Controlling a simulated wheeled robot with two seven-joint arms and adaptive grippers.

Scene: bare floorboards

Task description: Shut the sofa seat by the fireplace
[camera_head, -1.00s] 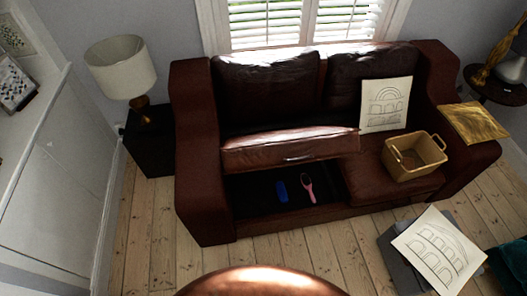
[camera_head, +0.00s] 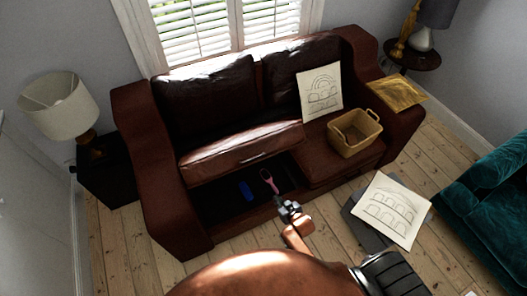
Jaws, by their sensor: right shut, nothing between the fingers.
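The brown leather sofa (camera_head: 150,170) has its left seat (camera_head: 240,147) raised. The dark storage space (camera_head: 215,203) under that seat is open at the front. A blue item (camera_head: 246,190) and a pink hairbrush (camera_head: 268,181) lie inside. A small handle (camera_head: 255,158) shows on the raised seat's front face. My right gripper (camera_head: 284,205) is shut and empty. In the picture it overlaps the front edge of the opening, below the hairbrush and apart from the raised seat. My left gripper is not in view.
A yellow basket (camera_head: 354,136) and a propped drawing (camera_head: 320,92) stand on the right seat. A grey block with a drawing (camera_head: 390,210) is on the floor in front. A teal sofa (camera_head: 490,200) is at right. A lamp (camera_head: 60,105) stands left.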

